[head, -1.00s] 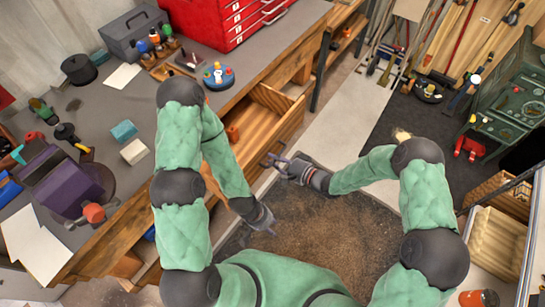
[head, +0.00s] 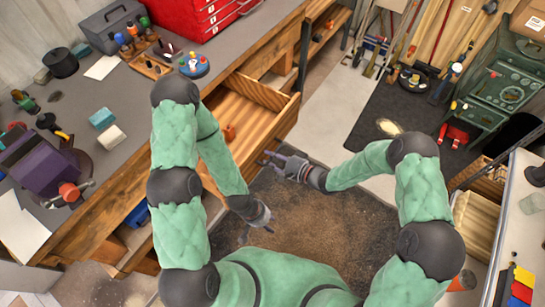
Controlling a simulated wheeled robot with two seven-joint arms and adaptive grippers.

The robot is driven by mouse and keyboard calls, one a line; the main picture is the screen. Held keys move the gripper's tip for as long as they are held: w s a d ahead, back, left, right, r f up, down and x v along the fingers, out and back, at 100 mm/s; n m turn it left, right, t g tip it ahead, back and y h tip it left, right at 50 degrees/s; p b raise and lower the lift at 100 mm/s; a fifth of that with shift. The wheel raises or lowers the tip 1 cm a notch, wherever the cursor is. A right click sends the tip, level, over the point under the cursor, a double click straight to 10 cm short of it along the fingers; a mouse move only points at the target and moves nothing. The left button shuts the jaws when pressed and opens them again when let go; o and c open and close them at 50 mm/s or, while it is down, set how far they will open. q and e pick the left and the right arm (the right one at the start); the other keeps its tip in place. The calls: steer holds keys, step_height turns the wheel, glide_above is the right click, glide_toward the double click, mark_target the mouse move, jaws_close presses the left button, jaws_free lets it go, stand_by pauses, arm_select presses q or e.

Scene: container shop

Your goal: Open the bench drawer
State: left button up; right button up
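The wooden bench drawer (head: 284,122) is pulled out from under the bench top, and I see into its light wooden inside. A small orange item lies in it (head: 229,132). My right gripper (head: 268,160) is at the middle of the drawer front with its fingers about the dark handle; the handle is mostly hidden by them, and it appears shut on it. My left gripper (head: 268,222) is lower, apart from the drawer and over the dark floor mat, with fingers apart and nothing in them. My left arm hides the drawer's near left part.
The grey bench top (head: 140,120) carries a red tool chest (head: 190,15), a purple vise (head: 45,165) and small tools. A green machine (head: 505,85) stands at the right back. A pale crate (head: 476,222) and a counter stand right. Floor mat (head: 310,220) is clear.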

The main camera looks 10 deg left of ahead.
stand_by(0.3)
steer(key=v, duration=1.2)
stand_by(0.3)
steer(key=s+d+f+g+h, duration=0.1)
steer(key=s+d+f+h, duration=0.25)
steer(key=d+f, duration=0.2)
steer(key=s+d+f+h, duration=0.3)
steer(key=d+f+h, duration=0.15)
steer(key=f, duration=0.25)
steer(key=s+d+f+n+g+h, duration=0.1)
steer(key=s+g, duration=0.3)
steer(key=s, duration=0.6)
steer(key=shift+d+f+n+h, duration=0.3)
steer(key=shift+d+h, duration=0.1)
steer(key=shift+h, duration=0.4)
